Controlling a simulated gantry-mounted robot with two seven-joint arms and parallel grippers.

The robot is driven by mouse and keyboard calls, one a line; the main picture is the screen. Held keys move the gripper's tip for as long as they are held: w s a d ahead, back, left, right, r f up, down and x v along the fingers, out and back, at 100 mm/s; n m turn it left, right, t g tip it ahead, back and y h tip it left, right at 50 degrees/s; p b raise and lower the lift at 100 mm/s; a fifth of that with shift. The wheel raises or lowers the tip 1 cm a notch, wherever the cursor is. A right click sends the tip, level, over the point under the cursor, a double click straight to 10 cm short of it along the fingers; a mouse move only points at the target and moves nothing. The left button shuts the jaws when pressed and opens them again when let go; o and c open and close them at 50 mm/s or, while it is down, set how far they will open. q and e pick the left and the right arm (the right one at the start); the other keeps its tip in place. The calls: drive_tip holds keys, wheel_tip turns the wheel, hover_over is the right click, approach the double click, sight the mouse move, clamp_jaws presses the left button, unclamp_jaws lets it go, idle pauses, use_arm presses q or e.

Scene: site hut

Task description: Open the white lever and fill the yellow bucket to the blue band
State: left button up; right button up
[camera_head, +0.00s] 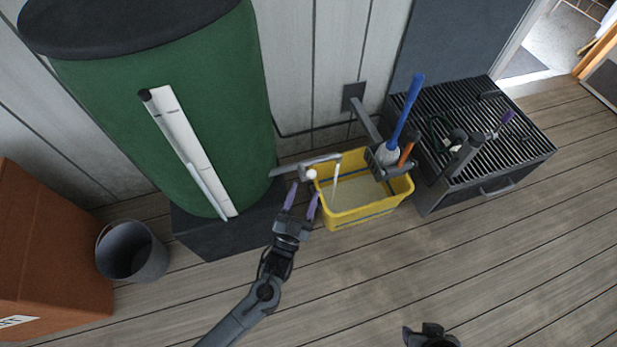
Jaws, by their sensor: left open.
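The yellow bucket (362,218) stands on the floor, with a blue line along its inner wall and another low on its outer front. Pale water covers its bottom. A thin white stream falls into it from the grey tap (318,160). The blue line inside shows above the water; the exact gap is hard to judge. The small white lever (311,174) sits on the tap, left of the bucket's rim. My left gripper (302,192) is open, its purple fingertips just below the lever; contact is unclear. My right gripper (430,338) is cut off at the bottom edge.
A green barrel (225,100) with a white gauge strip stands on a dark block. A blue-handled brush (407,108) is in a grey holder over the bucket's right side. A black grated box (500,165) holds tools. A grey pail (132,250) stands left; the front floor is clear.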

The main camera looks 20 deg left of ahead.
use_arm(q)
drive_tip(key=v, duration=0.4)
drive_tip(key=shift+s+f+p, duration=0.1)
drive_tip(key=shift+s+p, duration=0.1)
drive_tip(key=shift+p, duration=0.15)
use_arm(e)
drive_tip(key=shift+r, duration=0.5)
